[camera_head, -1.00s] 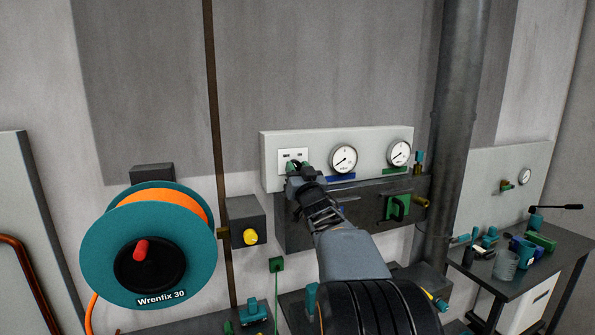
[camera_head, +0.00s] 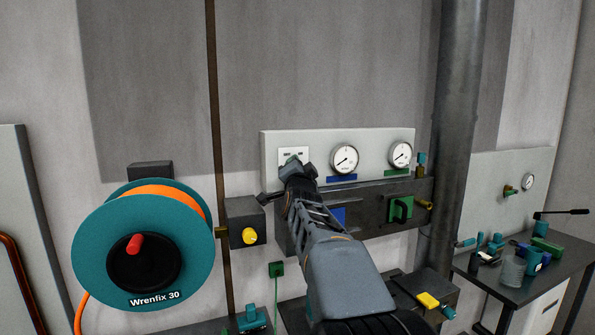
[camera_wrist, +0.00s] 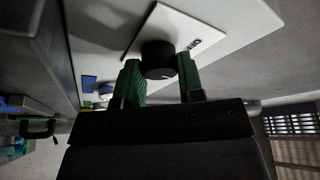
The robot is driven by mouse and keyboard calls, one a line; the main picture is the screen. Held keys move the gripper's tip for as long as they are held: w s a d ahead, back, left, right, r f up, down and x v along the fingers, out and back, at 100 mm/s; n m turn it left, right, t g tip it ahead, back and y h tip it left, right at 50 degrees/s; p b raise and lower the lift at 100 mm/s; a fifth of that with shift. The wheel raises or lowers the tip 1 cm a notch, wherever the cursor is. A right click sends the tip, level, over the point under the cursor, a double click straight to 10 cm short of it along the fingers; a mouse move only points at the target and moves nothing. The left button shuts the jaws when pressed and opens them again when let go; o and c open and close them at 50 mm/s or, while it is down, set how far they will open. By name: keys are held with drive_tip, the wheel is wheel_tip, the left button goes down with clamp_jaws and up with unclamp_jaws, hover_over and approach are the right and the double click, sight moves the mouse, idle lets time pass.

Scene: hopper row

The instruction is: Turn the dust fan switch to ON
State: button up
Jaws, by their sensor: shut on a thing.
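The dust fan switch is a round black knob (camera_wrist: 158,56) on a white plate (camera_wrist: 178,32) in the wrist view. In the head view the white plate (camera_head: 286,152) sits at the left end of the pale gauge panel (camera_head: 375,143), and my gripper hides the knob. My gripper (camera_wrist: 160,75) has green fingers, one on each side of the knob, and is shut on it. It also shows at the plate in the head view (camera_head: 293,163). The knob's pointer direction cannot be told.
Two round gauges (camera_head: 344,159) sit right of the switch. Below are a dark panel with a green handle (camera_head: 401,208) and a grey box with a yellow knob (camera_head: 249,236). A cable reel (camera_head: 190,250) stands left; a thick pipe (camera_head: 459,120) runs right.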

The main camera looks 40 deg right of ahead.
drive_tip(key=m+p, duration=0.1)
drive_tip(key=m+g+p, duration=0.1)
drive_tip(key=shift+r+m, duration=0.25)
drive_tip(key=shift+m, duration=0.15)
drive_tip(key=shift+m+g+p, duration=0.5)
drive_tip(key=shift+m+p, duration=0.5)
drive_tip(key=shift+m, duration=0.1)
drive_tip(key=shift+f, duration=0.15)
drive_tip(key=o, duration=0.9)
drive_tip(key=shift+s+a, duration=0.1)
drive_tip(key=v, duration=1.3)
drive_tip(key=shift+s+a+f, duration=0.15)
drive_tip(key=shift+a, duration=0.1)
